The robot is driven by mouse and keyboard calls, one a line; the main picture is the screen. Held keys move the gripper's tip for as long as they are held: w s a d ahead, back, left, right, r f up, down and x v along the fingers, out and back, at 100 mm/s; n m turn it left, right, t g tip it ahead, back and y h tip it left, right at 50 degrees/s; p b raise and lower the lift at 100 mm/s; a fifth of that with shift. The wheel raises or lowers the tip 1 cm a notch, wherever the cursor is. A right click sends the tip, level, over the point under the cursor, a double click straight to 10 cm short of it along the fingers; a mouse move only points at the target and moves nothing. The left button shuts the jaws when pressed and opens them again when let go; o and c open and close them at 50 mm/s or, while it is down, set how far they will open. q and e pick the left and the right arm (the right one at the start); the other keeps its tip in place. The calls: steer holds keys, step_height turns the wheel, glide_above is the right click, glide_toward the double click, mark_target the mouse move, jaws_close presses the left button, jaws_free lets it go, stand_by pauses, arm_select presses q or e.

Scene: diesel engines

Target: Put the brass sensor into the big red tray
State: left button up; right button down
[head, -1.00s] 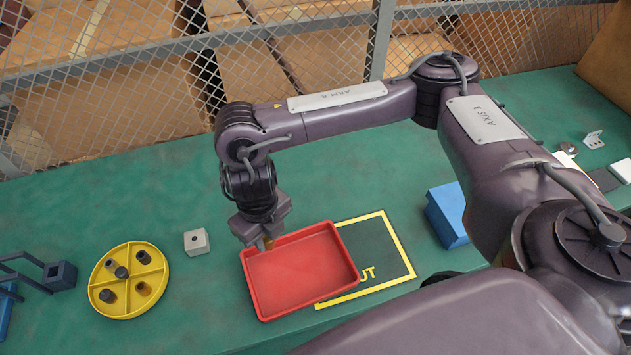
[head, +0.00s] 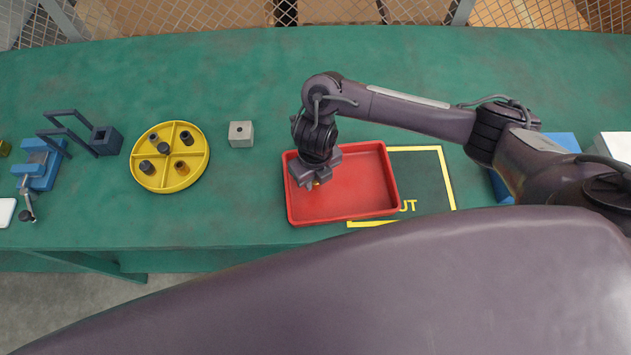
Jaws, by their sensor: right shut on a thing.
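My right gripper (head: 309,185) reaches in from the right and is over the left part of the big red tray (head: 372,207). It is shut on the brass sensor (head: 316,184), of which only a small golden bit shows below the fingers. Whether the sensor touches the tray floor I cannot tell. The tray looks otherwise empty and lies partly on a dark marked area with a yellow outline. My left gripper is not in view.
A round yellow divided dish (head: 170,157) with several small parts stands left of the tray. A pale grey block (head: 241,134) sits between them. A dark open box (head: 106,140) and a blue vise (head: 40,165) are farther left. Green bench around the tray is clear.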

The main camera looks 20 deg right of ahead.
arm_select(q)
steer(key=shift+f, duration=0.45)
arm_select(e)
steer(key=shift+f, duration=0.8)
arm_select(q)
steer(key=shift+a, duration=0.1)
arm_select(e)
steer(key=shift+f+b, duration=0.2)
steer(key=shift+b, duration=0.15)
steer(key=c, duration=1.1)
jaws_free()
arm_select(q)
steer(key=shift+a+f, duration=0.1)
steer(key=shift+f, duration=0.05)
arm_select(e)
steer(key=shift+r, duration=0.2)
steer(key=shift+r+p, duration=0.35)
steer(key=shift+p, duration=0.15)
arm_select(q)
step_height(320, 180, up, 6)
steer(key=p, duration=0.5)
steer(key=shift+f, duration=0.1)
arm_select(e)
step_height(320, 180, up, 11)
steer(key=shift+r, duration=0.2)
